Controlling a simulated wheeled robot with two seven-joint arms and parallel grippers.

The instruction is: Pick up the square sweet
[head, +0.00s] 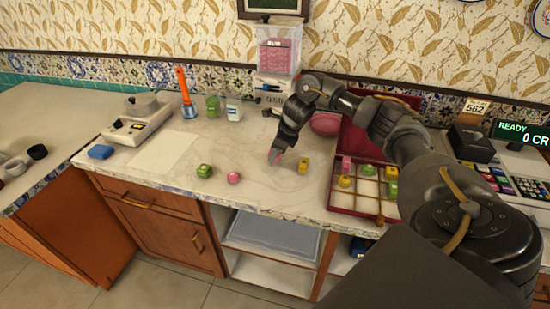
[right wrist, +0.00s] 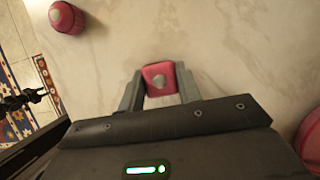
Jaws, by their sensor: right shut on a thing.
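A pink square sweet with a pale dot on top sits between the fingertips of my right gripper (head: 275,157). It shows clearly in the right wrist view, where the square sweet (right wrist: 160,72) is flanked by both fingers. The gripper is shut on it, low over the pale counter; I cannot tell whether the sweet still touches the counter. In the head view the fingers mostly hide it. A pink round sweet (head: 233,178), a green sweet (head: 204,170) and a yellow sweet (head: 303,165) stand apart on the counter. My left gripper is not in view.
A red compartment box (head: 343,212) with several sweets lies open to the right. A pink bowl (head: 325,124) stands behind. A clear dispenser (head: 277,50) stands at the back. A paper sheet (head: 164,153) and blue block (head: 101,152) lie left. The counter's middle is mostly free.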

